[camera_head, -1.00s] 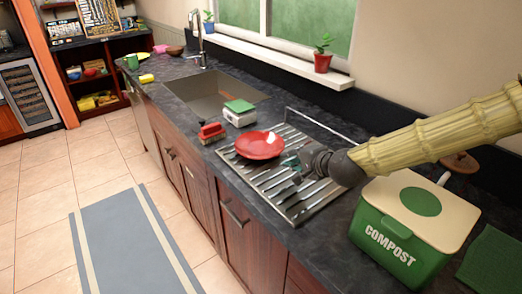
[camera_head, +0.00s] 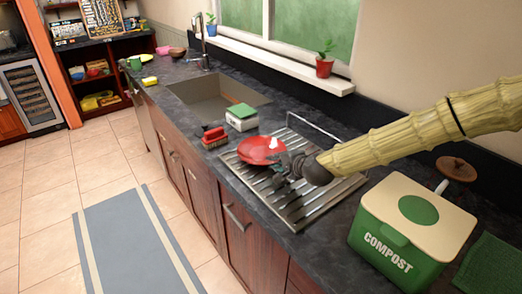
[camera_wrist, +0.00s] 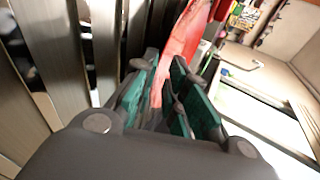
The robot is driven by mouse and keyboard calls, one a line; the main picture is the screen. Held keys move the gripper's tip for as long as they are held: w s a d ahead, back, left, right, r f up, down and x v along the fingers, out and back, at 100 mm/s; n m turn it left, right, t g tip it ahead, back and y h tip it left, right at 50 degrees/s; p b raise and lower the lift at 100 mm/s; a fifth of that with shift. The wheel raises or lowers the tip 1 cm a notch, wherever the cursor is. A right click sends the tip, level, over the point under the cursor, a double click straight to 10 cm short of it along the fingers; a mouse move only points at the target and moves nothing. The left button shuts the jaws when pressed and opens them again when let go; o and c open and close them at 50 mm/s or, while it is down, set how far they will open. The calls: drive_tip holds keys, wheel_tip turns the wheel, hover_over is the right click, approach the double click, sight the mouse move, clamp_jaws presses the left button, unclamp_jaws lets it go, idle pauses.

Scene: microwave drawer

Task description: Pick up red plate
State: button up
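The red plate (camera_head: 258,150) lies on the slatted metal drying rack (camera_head: 312,203) beside the sink. My gripper (camera_head: 284,165) is at the plate's right rim, low over the rack. In the wrist view, my gripper (camera_wrist: 168,104) has its dark green finger pads on both sides of the plate's red rim (camera_wrist: 184,45). The fingers look apart, with the rim reaching in between them. Whether a pad touches the plate is hard to tell. The fingers hide part of the plate's right edge in the head view.
A green and white compost bin (camera_head: 412,232) stands right of the rack, below my arm. A red brush (camera_head: 213,138) and a green-topped white box (camera_head: 241,117) stand left of the plate, by the sink (camera_head: 205,95). A thin rail (camera_head: 315,126) runs behind the rack.

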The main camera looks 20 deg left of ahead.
drive_tip(key=shift+w+a+f, duration=0.2)
drive_tip(key=shift+w+f, duration=0.05)
clamp_jaws()
drive_tip(key=shift+r, duration=0.1)
